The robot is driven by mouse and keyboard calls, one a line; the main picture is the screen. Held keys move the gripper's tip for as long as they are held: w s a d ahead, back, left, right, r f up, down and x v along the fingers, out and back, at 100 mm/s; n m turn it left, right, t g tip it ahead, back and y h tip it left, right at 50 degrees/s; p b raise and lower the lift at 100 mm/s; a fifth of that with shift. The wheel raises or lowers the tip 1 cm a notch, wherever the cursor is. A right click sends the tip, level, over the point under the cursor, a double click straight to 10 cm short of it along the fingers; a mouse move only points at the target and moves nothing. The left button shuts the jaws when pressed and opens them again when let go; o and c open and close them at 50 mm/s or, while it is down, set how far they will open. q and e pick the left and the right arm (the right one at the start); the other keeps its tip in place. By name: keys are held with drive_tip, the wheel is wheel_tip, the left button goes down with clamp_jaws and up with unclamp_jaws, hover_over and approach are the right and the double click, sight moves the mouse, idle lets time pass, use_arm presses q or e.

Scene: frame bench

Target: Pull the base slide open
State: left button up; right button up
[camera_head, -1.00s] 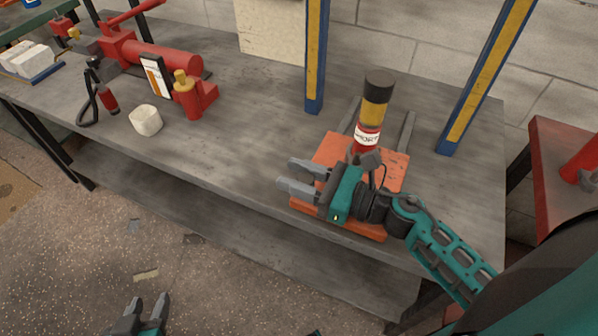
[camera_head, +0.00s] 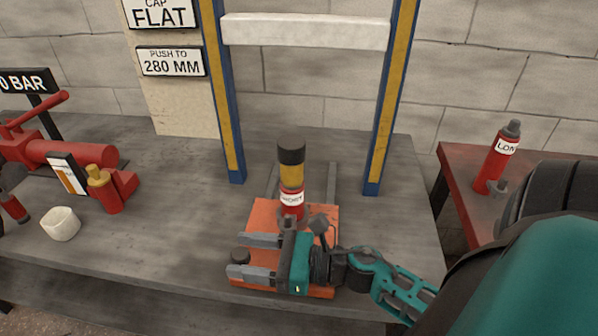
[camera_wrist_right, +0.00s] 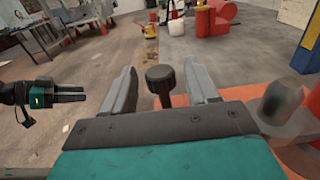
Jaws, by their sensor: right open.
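The base slide is an orange plate (camera_head: 262,219) on the bench, in line with two grey rails (camera_head: 327,185) behind it. A red, yellow and black cylinder with a white label (camera_head: 291,178) stands upright on it. A dark round knob (camera_head: 240,257) is at the plate's front left. My right gripper (camera_head: 250,257) is open over the plate, fingers pointing left, with the knob between them. In the right wrist view the knob (camera_wrist_right: 160,82) stands between the spread fingers, with gaps on both sides. My left gripper (camera_wrist_right: 70,94) shows at that view's left, away from the slide.
Blue and yellow posts (camera_head: 225,120) with a pale crossbar (camera_head: 305,31) rise behind the slide. A red pump (camera_head: 70,155) and a white cup (camera_head: 60,224) are on the bench at left. A red table (camera_head: 460,190) with a red bottle (camera_head: 498,158) stands at right.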

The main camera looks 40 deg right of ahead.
drive_tip(key=b+v, duration=0.1)
drive_tip(key=v, duration=0.9)
use_arm(q)
drive_tip(key=shift+w+d, duration=0.2)
drive_tip(key=shift+d, duration=0.2)
drive_tip(key=shift+a+f, duration=0.1)
use_arm(e)
drive_tip(key=shift+w, duration=0.1)
